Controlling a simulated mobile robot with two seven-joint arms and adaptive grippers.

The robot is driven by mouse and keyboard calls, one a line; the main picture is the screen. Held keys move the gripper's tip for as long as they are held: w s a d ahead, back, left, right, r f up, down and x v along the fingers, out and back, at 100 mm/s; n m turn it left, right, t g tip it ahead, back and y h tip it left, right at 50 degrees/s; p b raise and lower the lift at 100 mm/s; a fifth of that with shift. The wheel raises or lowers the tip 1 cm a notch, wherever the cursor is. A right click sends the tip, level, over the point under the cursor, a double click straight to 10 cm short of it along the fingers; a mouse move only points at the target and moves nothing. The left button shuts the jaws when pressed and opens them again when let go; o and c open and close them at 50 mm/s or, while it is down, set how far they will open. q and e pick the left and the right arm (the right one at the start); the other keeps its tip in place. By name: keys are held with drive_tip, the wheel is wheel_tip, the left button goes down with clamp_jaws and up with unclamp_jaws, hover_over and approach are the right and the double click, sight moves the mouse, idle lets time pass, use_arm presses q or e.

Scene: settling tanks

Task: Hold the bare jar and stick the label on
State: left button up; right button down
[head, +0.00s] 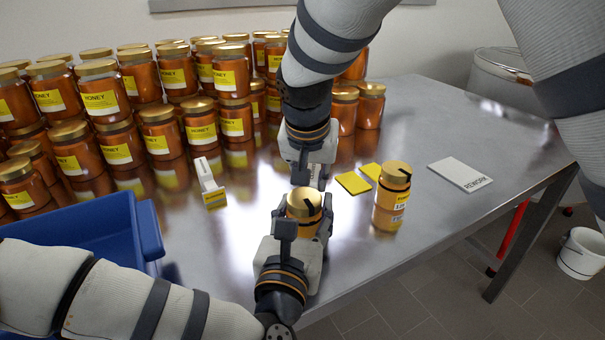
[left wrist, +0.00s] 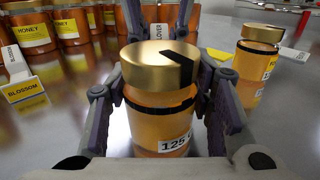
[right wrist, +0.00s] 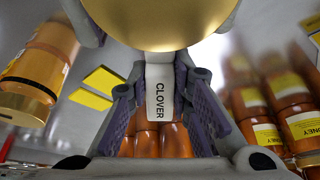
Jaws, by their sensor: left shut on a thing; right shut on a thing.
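The bare jar (head: 304,204) is amber with a gold lid that bears a black mark. In the left wrist view the jar (left wrist: 160,120) stands upright with a black band and a white "125" sticker. My left gripper (head: 306,218) is shut around it. My right gripper (head: 308,172) reaches down from the top, just behind the jar. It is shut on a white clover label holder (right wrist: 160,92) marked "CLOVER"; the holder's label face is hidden. The jar's lid (right wrist: 160,20) shows close to the holder in the right wrist view; I cannot tell whether they touch.
A white blossom holder (head: 209,183) stands to the left. Stacked labelled honey jars (head: 105,103) fill the back left. A blue crate (head: 150,230) is at the front left.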

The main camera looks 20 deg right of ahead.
drive_tip(key=shift+w+d, duration=0.55)
drive_tip(key=shift+w, duration=0.25)
drive_tip(key=shift+w+d, duration=0.55)
drive_tip(key=shift+w, duration=0.3)
drive_tip(key=shift+w+d, duration=0.55)
drive_tip(key=shift+w, duration=0.25)
use_arm(q)
drive_tip(key=o, duration=1.5)
drive_tip(key=shift+s, duration=0.1)
drive_tip(key=v, duration=1.2)
